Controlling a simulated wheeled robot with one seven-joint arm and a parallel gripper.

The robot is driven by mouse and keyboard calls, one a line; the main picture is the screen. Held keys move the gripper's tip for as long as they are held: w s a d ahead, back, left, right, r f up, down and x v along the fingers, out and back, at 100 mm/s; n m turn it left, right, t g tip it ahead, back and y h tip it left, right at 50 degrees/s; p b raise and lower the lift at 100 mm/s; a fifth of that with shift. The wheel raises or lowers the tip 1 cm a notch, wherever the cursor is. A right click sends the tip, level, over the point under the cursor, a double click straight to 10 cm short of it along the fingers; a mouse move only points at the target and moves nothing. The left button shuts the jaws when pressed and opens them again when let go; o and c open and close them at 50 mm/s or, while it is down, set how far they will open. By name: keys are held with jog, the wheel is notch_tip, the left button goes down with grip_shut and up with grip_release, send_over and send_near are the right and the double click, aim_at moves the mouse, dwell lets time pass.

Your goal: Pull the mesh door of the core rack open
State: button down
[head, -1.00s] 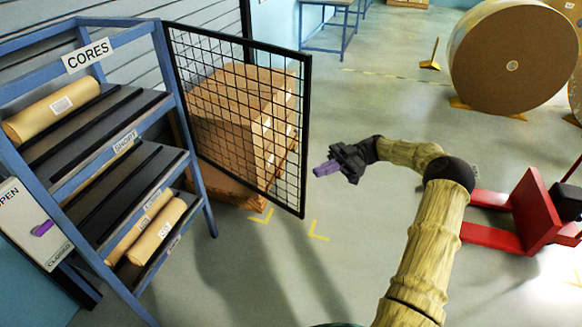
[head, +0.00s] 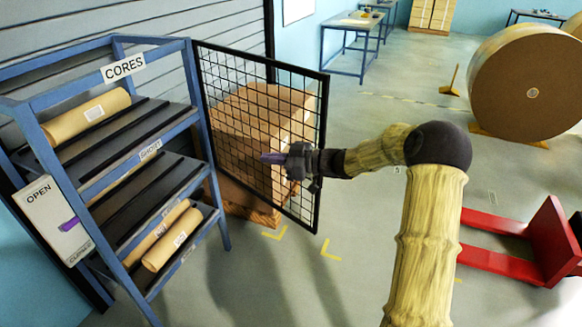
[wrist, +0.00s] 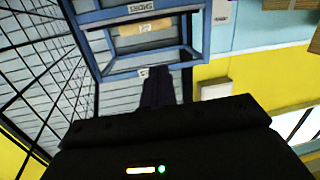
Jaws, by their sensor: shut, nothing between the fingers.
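The core rack (head: 203,150) is a blue frame at left with dark sloping shelves. Its black-framed mesh door (head: 322,120) stands swung outward from the rack's right post, the front of the shelves uncovered. In the wrist view the dark purple fingers (wrist: 157,88) point toward the rack (wrist: 150,65), with the mesh door (wrist: 50,90) at left.
Brown cardboard stacks (head: 255,115) stand behind the mesh. Cardboard cores (head: 88,115) lie on the rack. An open/closed sign (head: 50,215) with a purple marker is on its left side. A red pallet truck (head: 545,240) and a large kraft roll (head: 510,90) are at right. Floor before the door is clear.

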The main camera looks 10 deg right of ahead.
jog(key=s+d+f+m+h, duration=0.2)
jog(key=s+d+m+h, duration=0.1)
jog(key=s+m+h, duration=0.3)
jog(key=s+d+f+m+h, duration=0.3)
jog(key=s+d+m+h, duration=0.15)
jog(key=h, duration=0.35)
jog(key=s+f+m+g, duration=0.1)
jog(key=s+g, duration=0.1)
jog(key=s, duration=0.8)
jog(key=s+f+m+g+h, duration=0.1)
jog(key=s+m+g, duration=0.1)
jog(key=s, duration=0.9)
jog(key=shift+f+g, duration=0.4)
jog(key=shift+d, duration=0.15)
